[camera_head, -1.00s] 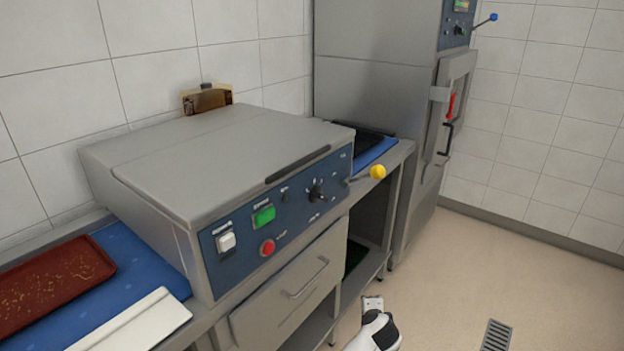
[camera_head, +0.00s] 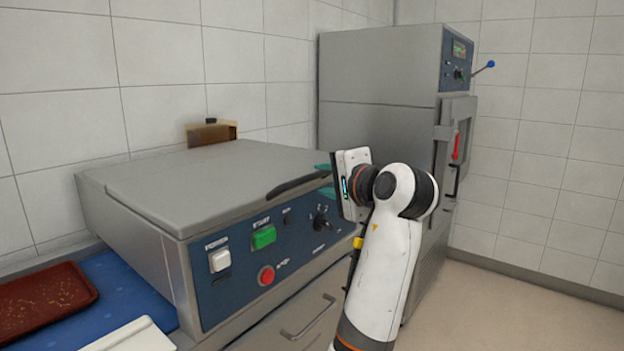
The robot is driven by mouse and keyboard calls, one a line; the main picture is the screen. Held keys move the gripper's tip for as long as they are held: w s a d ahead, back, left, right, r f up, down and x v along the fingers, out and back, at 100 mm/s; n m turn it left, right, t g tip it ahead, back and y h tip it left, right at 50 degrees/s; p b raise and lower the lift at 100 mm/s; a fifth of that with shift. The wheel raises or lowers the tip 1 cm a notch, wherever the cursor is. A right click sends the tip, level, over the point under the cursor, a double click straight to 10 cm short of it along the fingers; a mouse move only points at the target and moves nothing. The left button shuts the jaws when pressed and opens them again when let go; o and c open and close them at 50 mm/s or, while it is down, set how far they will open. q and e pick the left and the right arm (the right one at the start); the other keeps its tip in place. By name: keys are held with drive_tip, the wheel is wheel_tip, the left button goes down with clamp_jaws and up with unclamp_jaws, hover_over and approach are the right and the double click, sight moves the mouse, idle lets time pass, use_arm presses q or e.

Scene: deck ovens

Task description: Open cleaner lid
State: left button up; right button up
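The cleaner is a grey steel box with a flat lid (camera_head: 190,185), which looks shut. A dark bar handle (camera_head: 297,184) runs along the lid's front edge.
The blue front panel carries a white switch (camera_head: 220,260), a green button (camera_head: 263,237), a red button (camera_head: 266,275) and a black knob (camera_head: 321,219). A red-brown tray (camera_head: 45,298) lies at left. A tall steel oven (camera_head: 375,65) stands behind my arm.

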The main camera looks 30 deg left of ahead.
sight(314, 177)
use_arm(q)
drive_tip(key=x, duration=0.6)
drive_tip(key=shift+c, duration=0.4)
clamp_jaws()
